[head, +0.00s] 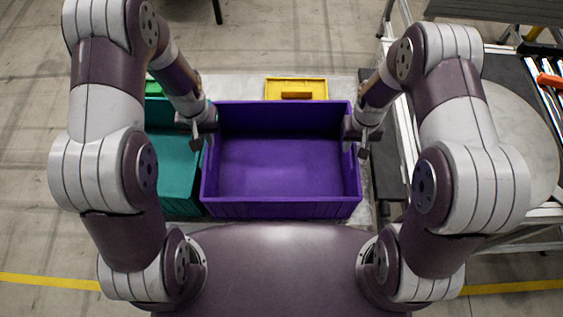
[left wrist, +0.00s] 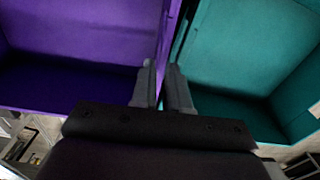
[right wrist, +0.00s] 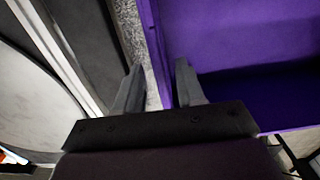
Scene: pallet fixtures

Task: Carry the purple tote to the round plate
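The purple tote (head: 280,208) is an empty open box in front of me, upright on a light grey surface. My left gripper (head: 200,138) is at its left wall; in the left wrist view its fingers (left wrist: 160,85) are close together with the wall of the purple tote (left wrist: 90,40) between them. My right gripper (head: 358,142) is at the right wall; in the right wrist view its fingers (right wrist: 157,85) stand apart, one on each side of the wall. The round plate (head: 510,135) is pale grey, at the right, partly hidden by my right arm.
A teal tote (head: 178,165) stands close against the purple tote's left side. A yellow tote (head: 297,82) and a bit of a green one (head: 153,87) lie behind. A framed conveyor with rollers (head: 545,95) and an orange item (head: 549,80) is at the right.

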